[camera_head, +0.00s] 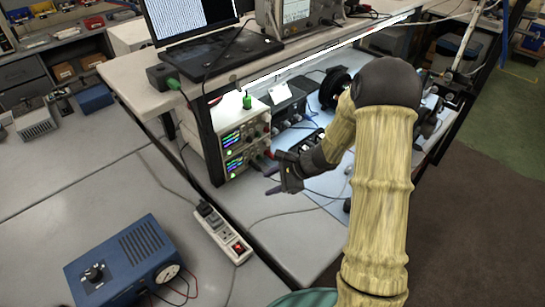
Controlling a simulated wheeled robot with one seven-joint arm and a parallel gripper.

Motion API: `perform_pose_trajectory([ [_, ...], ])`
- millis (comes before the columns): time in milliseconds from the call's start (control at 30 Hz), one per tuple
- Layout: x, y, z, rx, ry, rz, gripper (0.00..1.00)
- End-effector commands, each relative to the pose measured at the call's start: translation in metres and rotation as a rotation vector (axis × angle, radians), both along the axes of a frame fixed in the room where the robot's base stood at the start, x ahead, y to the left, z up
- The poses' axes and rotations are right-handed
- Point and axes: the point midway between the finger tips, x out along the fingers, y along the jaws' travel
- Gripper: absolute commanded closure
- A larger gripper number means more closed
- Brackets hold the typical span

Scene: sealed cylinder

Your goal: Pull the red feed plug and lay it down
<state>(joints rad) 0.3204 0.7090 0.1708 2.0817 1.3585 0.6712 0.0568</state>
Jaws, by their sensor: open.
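A small red plug (268,154) shows at the lower right of the front of a white bench power supply (229,142), whose panels are lit. It appears to be seated in that front, though it is too small to be sure. My gripper (271,178) is open and empty, just in front of the supply and slightly below the red plug. A gap seems to remain between the fingers and the plug. My arm comes in from the lower right and hides part of the bench behind it.
A green plug (247,101) stands on top of the supply. A shelf with a laptop (212,50) overhangs it. A power strip (222,232) lies in front. A blue box (122,264) sits lower left. The grey benchtop (85,190) at left has free room.

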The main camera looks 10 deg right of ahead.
Motion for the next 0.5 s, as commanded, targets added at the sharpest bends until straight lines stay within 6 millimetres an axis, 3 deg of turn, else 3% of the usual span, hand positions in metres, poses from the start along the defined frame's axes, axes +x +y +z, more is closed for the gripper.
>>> perform_pose_trajectory([
  [167,0.062,-0.023,-0.027,0.248,0.052,-0.348,0.56],
  [300,0.105,-0.054,-0.048,0.425,0.069,-0.61,0.56],
  [500,0.133,-0.086,-0.065,0.555,0.07,-0.818,0.56],
])
